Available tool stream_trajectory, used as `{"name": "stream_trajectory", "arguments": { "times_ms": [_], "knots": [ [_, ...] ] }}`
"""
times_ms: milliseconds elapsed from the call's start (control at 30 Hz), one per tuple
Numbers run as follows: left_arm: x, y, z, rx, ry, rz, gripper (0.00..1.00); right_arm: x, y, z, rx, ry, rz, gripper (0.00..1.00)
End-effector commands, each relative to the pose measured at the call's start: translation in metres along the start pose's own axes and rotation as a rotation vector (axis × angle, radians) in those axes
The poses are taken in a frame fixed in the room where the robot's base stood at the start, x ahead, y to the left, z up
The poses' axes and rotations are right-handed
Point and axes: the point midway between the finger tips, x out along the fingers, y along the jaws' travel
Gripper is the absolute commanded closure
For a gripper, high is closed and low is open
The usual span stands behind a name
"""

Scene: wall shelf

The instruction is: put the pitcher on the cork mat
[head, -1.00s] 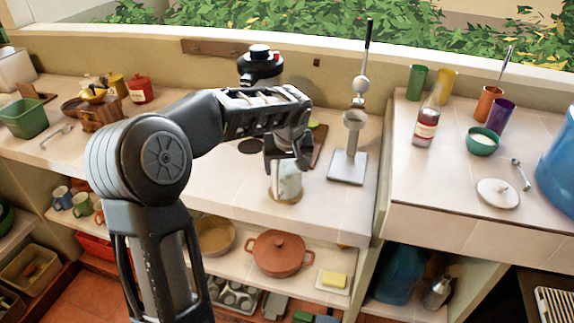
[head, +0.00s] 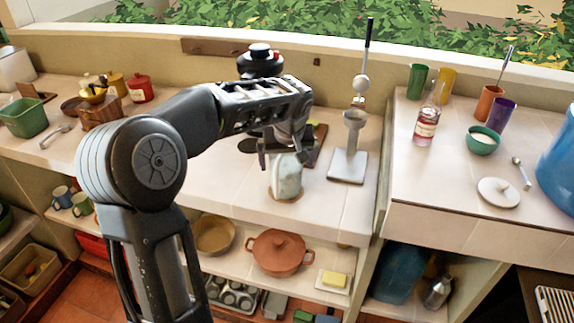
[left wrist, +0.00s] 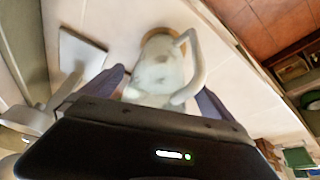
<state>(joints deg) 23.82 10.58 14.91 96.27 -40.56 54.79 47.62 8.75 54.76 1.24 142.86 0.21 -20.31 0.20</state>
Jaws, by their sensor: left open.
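The pale white-green pitcher (head: 286,183) stands upright at the front of the middle counter. The tan cork mat (head: 287,200) shows as a thin rim around its base, so the pitcher appears to rest on it. In the left wrist view the pitcher (left wrist: 160,72) has its handle to the right, with part of the mat's rim (left wrist: 150,34) beyond it. My left gripper (head: 284,158) is open at the pitcher's top, its fingers on either side; I cannot tell whether they touch it. My right gripper is not in view.
A metal press with a tall lever (head: 347,167) stands right of the pitcher. A dark board (head: 318,140) and a black-topped appliance (head: 260,62) are behind. The counter's front edge is close to the mat. An orange pot (head: 279,253) sits on the shelf below.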

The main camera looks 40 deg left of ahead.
Motion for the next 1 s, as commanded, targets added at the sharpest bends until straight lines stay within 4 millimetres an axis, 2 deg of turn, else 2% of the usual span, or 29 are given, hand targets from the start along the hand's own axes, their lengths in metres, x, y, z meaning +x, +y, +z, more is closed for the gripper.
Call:
{"name": "stream_trajectory", "arguments": {
  "times_ms": [300,500,633,1000],
  "knots": [
    [-0.066,0.001,0.0,0.0,0.004,0.004,0.01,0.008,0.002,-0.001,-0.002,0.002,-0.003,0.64],
    [-0.093,0.001,0.0,0.001,0.002,0.002,0.01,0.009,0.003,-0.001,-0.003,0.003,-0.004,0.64],
    [-0.099,0.0,0.0,0.001,0.0,0.002,0.01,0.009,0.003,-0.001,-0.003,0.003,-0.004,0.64],
    [-0.099,0.0,0.0,0.001,0.0,0.001,0.01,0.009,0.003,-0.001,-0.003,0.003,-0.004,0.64]
  ]
}}
